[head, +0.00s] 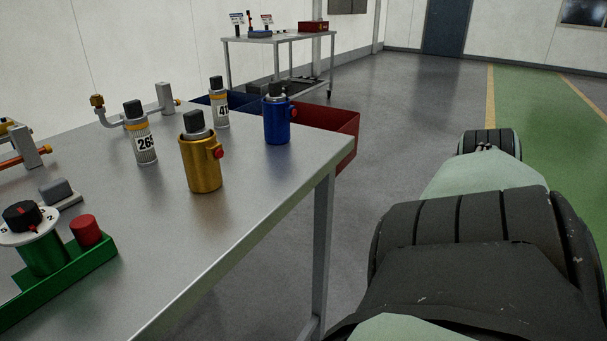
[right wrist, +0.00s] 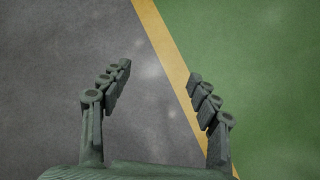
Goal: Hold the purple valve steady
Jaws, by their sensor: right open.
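No purple valve shows in either view. On the metal table (head: 240,215) in the head view stand a gold cylinder (head: 203,170) and a blue cylinder (head: 277,125), each with a dark cap and a red side knob. My right gripper (right wrist: 159,70) is open and empty in the right wrist view, its two fingers spread above bare floor. In the head view my right arm reaches away to the right of the table, over the floor. Its fingers do not show there. My left gripper is in neither view.
Two grey numbered canisters (head: 144,146) (head: 219,106) stand on the table. A green fixture with a black dial (head: 22,215) and red knob (head: 86,230) sits at front left. A red bin (head: 340,138) is behind the table edge. Floor at right is clear.

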